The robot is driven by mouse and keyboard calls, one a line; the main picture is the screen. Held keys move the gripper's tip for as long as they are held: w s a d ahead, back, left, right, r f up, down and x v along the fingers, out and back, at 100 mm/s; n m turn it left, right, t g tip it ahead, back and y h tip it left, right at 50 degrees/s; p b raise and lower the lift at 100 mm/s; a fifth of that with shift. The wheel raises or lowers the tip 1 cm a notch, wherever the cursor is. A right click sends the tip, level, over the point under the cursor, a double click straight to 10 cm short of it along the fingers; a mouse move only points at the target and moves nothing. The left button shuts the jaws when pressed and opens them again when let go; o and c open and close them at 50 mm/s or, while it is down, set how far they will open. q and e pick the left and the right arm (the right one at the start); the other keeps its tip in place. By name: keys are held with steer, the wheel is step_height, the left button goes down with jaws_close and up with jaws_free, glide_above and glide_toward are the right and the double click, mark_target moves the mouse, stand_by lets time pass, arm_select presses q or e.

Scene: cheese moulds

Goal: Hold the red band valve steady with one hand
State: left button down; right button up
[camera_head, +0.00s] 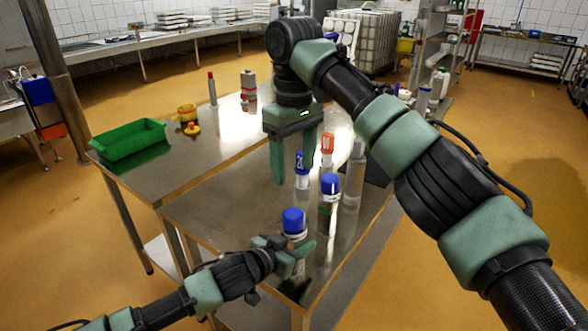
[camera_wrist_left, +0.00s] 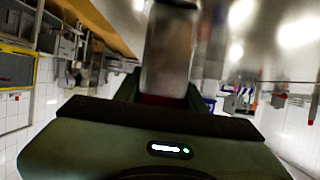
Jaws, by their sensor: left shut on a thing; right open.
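In the head view the fingers hide the container's lower part. My right gripper (camera_head: 293,165) is open and points down, above and behind the container. A small blue-and-white labelled piece (camera_head: 302,172) is near its fingertips; I cannot tell whether they touch.
Another blue-capped container (camera_head: 328,188) stands just behind and right of the held one. A clear bottle (camera_head: 354,175) and an orange-topped piece (camera_head: 327,148) are close by. A green tray (camera_head: 127,146), yellow parts (camera_head: 188,114) and a red-banded grey piece (camera_head: 248,88) are further back.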

arm_select(q)
steer(key=c, duration=0.8)
jaws_free()
steer(key=shift+o, duration=0.2)
